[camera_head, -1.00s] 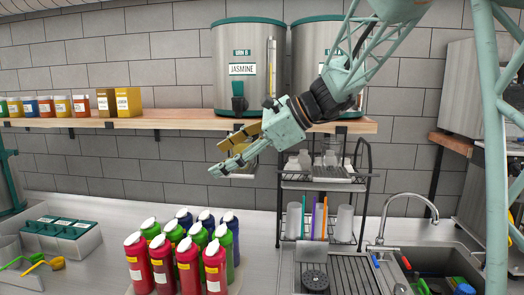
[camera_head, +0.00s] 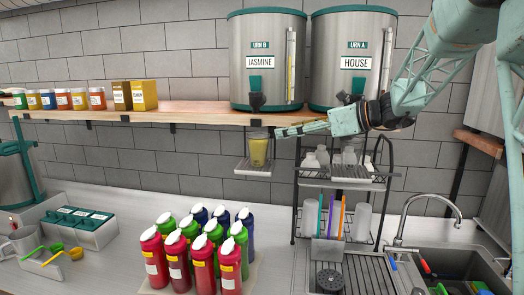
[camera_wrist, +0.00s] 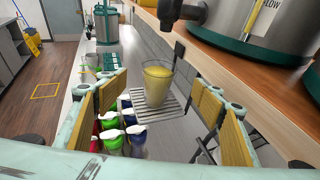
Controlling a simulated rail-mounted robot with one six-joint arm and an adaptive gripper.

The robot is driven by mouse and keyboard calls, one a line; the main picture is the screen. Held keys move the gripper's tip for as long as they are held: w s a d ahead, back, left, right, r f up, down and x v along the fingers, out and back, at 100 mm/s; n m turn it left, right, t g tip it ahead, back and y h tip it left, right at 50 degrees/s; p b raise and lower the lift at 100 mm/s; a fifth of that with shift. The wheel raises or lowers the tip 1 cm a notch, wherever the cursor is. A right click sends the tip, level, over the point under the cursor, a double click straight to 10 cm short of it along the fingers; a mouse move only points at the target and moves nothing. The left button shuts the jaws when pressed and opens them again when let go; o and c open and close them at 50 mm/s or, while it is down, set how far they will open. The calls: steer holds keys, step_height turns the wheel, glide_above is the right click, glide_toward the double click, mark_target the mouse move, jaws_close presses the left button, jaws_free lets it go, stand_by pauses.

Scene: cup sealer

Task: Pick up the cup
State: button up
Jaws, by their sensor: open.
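The cup (camera_head: 258,151) is clear and holds a yellow drink. It stands upright on a small drip tray (camera_head: 242,171) hung under the shelf, below the spout of the JASMINE urn. My gripper (camera_head: 282,133) is just right of the cup in the head view, held level below the shelf edge. In the wrist view the cup (camera_wrist: 158,84) stands ahead, between the two yellow-padded fingers of my gripper (camera_wrist: 165,105). The fingers are open wide, with visible space on both sides of the cup.
The shelf edge (camera_head: 150,114) and the urn tap (camera_head: 257,101) are close above the cup. A wire rack (camera_head: 345,180) with glasses stands to the right. Several red, green and blue bottles (camera_head: 200,245) stand on the counter below. A sink (camera_head: 460,265) is at the right.

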steer(key=shift+a, duration=0.15)
glide_toward(258, 135)
steer(key=shift+s+a+f+p, duration=0.1)
steer(key=shift+s+a, duration=0.1)
steer(key=shift+a, duration=0.4)
steer(key=shift+s+a+f+p, duration=0.15)
steer(key=shift+s+a, duration=0.05)
steer(key=shift+a, duration=0.4)
steer(key=shift+s+a+f+p, duration=0.1)
steer(key=shift+s+a, duration=0.1)
steer(key=shift+a, duration=0.4)
steer(key=shift+a, duration=0.1)
steer(key=shift+p+x, duration=0.5)
steer(key=shift+x, duration=2.05)
steer(key=shift+r, duration=0.1)
steer(key=c, duration=1.4)
steer(key=shift+r, duration=0.1)
